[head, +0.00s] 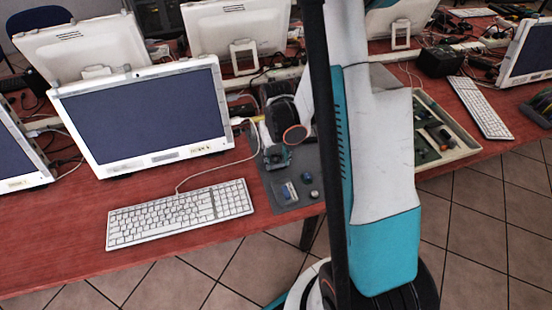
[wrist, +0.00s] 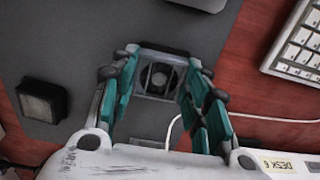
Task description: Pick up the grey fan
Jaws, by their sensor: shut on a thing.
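The grey fan (wrist: 160,79) is a small square frame with a dark round rotor, seen in the wrist view between the teal fingertips of my gripper (wrist: 160,83). The fingers are shut on its left and right sides. It is over the dark grey mat (wrist: 75,40); I cannot tell whether it touches the mat. In the head view my gripper (head: 276,158) is low over the mat (head: 309,159), right of the monitor. There the fan is mostly hidden by my gripper.
A dark square block (wrist: 41,100) lies left of the fan. A white keyboard (head: 180,213) and monitor (head: 145,115) stand left. A thin white cable (wrist: 172,128) runs close to my right finger.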

